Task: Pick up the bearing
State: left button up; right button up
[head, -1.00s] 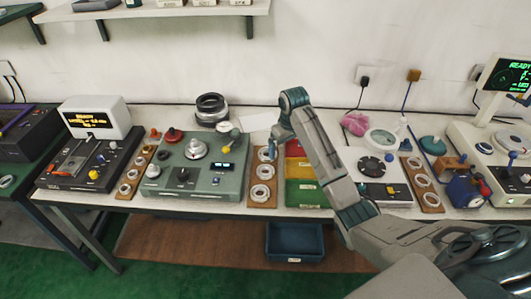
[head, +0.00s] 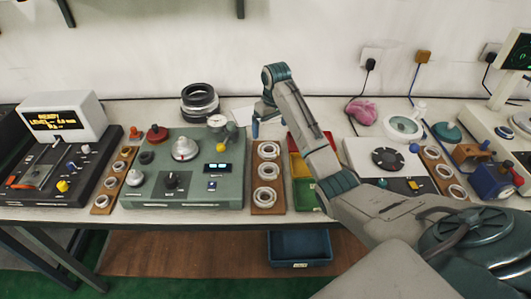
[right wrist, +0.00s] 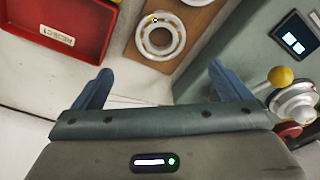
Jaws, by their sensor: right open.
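A wooden board (head: 255,206) in the middle of the bench holds three pale metal bearing rings, a far one (head: 267,150), a middle one (head: 267,171) and a near one (head: 265,194). My right gripper (head: 257,124) is above the bench behind the far end of this board, pointing down. In the right wrist view my right gripper (right wrist: 161,72) is open, with nothing between its blue fingers. One bearing (right wrist: 142,38) lies flat on the board beyond the fingertips, apart from them. Which of the three it is, I cannot tell. My left gripper is out of view.
A green test machine (head: 140,192) with knobs stands left of the board. Red, yellow and green bins (head: 299,170) stand right of it, partly behind my arm. Other ring boards lie at the left (head: 101,203) and right (head: 458,192). Stacked dark rings (head: 200,98) stand behind.

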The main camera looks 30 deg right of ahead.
notch_tip(320, 180, down, 4)
jog(key=shift+s+r+p, duration=0.1)
jog(key=shift+r+p, duration=0.15)
jog(key=shift+p, duration=0.2)
jog(key=shift+f, duration=0.55)
notch_tip(320, 180, down, 5)
jog(key=shift+a+r+p, duration=0.1)
jog(key=shift+r+p, duration=0.1)
jog(key=shift+p, duration=0.7)
jog(key=shift+w+f, duration=0.2)
jog(key=shift+f, duration=0.1)
jog(key=c, duration=1.4)
notch_tip(320, 180, up, 10)
jog(key=b, duration=0.2)
notch_tip(320, 180, up, 7)
jog(key=p, duration=0.9)
send_over(269, 152)
jog(key=shift+s+r, duration=0.1)
jog(key=shift+s, duration=0.05)
jog(key=shift+a, duration=0.1)
